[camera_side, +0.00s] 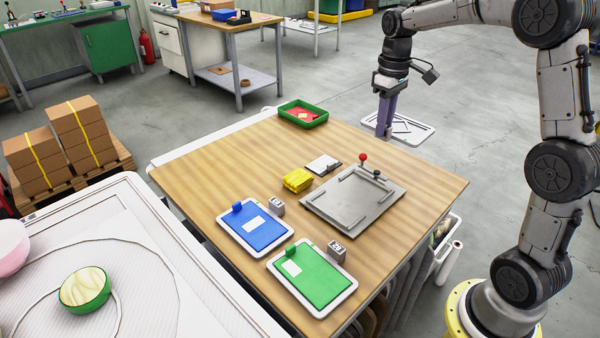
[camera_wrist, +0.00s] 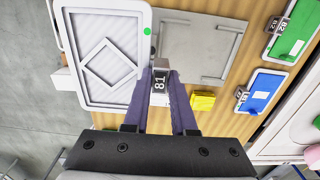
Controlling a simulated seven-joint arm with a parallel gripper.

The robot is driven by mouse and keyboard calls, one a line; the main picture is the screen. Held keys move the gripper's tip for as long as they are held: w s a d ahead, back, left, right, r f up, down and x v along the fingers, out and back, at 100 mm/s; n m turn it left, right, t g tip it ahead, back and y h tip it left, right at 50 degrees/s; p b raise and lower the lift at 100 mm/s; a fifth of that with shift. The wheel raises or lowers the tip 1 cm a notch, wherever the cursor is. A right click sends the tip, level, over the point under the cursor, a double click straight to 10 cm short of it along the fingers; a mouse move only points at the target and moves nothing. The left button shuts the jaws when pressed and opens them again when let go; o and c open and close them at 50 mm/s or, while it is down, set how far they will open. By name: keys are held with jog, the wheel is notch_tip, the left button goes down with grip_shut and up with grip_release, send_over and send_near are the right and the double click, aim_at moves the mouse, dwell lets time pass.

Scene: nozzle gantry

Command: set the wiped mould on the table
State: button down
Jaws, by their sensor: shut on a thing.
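The mould is a white framed panel with a raised diamond (camera_side: 412,129), held off the table's far right edge in the side view. In the wrist view the mould (camera_wrist: 83,73) fills the upper left, with a green dot at one corner. My gripper (camera_side: 384,134) is shut on a small numbered block at the mould's edge; the block (camera_wrist: 160,84) shows between the fingers in the wrist view (camera_wrist: 161,72). The wooden table (camera_side: 225,155) stands beside it, with bare wood at its left and back.
A grey plate with rails and a red-knobbed lever (camera_side: 345,215) lies on the table. Near it are yellow blocks (camera_side: 297,180), a white card (camera_side: 323,165), a blue-topped panel (camera_side: 252,228) and a green-topped panel (camera_side: 312,278). A green tray (camera_side: 303,122) sits at the back corner.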

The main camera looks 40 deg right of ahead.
aim_at(364, 124)
jog(key=w+d+f, duration=0.1)
jog(key=w, duration=0.1)
jog(key=w+d+f, duration=0.1)
jog(key=w+f, duration=0.1)
jog(key=w, duration=0.1)
jog(key=w+d+f, duration=0.2)
jog(key=w, duration=0.1)
jog(key=shift+w+f, duration=0.1)
jog(key=w+f, duration=0.1)
jog(key=w+d+f, duration=0.1)
jog(key=f, duration=0.1)
jog(key=w+f, duration=0.1)
jog(key=shift+w+d+f, duration=0.35)
jog(key=shift+w, duration=0.05)
jog(key=shift+w+d+f, duration=0.15)
jog(key=shift+w+f, duration=0.3)
jog(key=shift+f, duration=1.65)
jog(key=shift+f, duration=0.15)
jog(key=c, duration=0.7)
grip_release()
jog(key=shift+f, duration=0.1)
